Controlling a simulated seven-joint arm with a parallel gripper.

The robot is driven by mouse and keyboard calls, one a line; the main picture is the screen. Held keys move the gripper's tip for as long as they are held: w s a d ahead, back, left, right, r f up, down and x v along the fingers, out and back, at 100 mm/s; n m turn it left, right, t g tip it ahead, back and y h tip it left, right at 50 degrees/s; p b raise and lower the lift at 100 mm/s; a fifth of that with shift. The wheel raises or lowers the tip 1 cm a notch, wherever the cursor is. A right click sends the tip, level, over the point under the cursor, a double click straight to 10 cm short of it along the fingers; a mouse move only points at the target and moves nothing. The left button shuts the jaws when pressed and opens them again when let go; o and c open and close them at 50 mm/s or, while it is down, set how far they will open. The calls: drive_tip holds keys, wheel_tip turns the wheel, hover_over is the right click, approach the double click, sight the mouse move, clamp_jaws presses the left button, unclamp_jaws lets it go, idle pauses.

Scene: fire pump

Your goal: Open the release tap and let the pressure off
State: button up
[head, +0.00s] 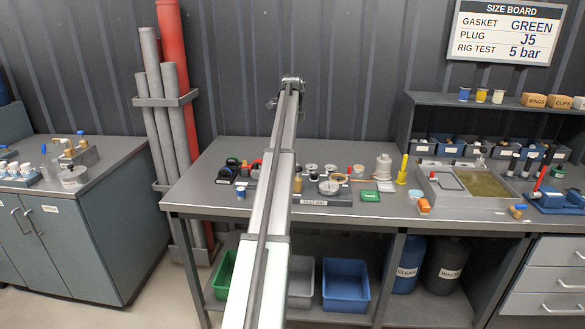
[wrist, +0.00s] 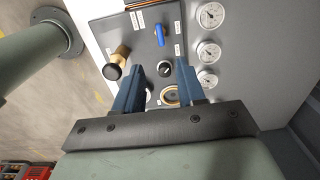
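In the wrist view a dark control panel (wrist: 129,38) carries several fittings with small labels too small to read. A blue tap lever (wrist: 161,35) sits near its top. A brass valve with a black knob (wrist: 114,71) is at the left, a black round knob (wrist: 165,69) in the middle, and a brass ring fitting (wrist: 170,96) below. I cannot tell from the labels which one is the release tap. My gripper (wrist: 158,72) is open, its two blue fingers apart with nothing between them, pointing at the panel. The left finger partly hides a round white fitting.
Three white gauges (wrist: 209,51) line the panel's right side; their readings are too small. A green-grey flanged pipe (wrist: 30,45) stands at left. In the head view my arm reaches over the grey bench (head: 340,218), and a size board (head: 503,31) says 5 bar.

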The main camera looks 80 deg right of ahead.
wheel_tip(320, 180, down, 14)
drive_tip(key=shift+r, duration=0.15)
idle(0.5)
drive_tip(key=shift+c, duration=0.2)
clamp_jaws()
